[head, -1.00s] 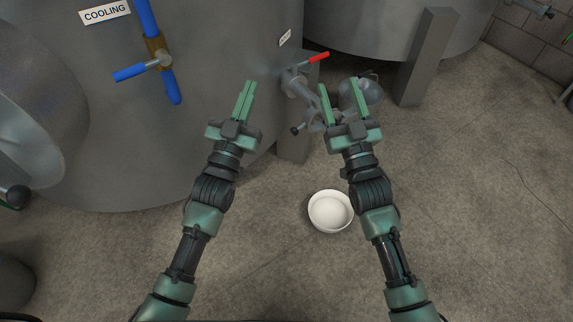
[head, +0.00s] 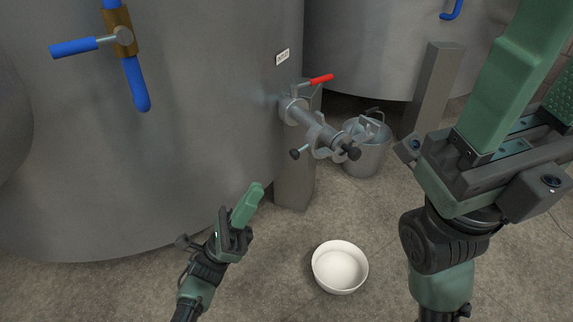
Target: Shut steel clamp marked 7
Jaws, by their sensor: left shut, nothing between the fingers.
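A steel clamp (head: 324,142) with black knobs sits at the outer end of the outlet pipe (head: 300,115) on the big steel tank. No number 7 is readable on it, and I cannot tell whether it is open or shut. My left gripper (head: 254,192) is shut and empty, low in front of the tank, below and left of the clamp and apart from it. My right gripper (head: 545,80) is large and close to the camera at the right, well right of the clamp. Its fingers are spread, with their tips cut off or hard to see.
A red-handled valve lever (head: 321,79) is above the pipe. A metal bucket (head: 368,150) stands behind the clamp, beside a grey post (head: 430,95). A white bowl (head: 340,268) lies on the floor. A blue-handled valve (head: 122,36) is on the tank at upper left.

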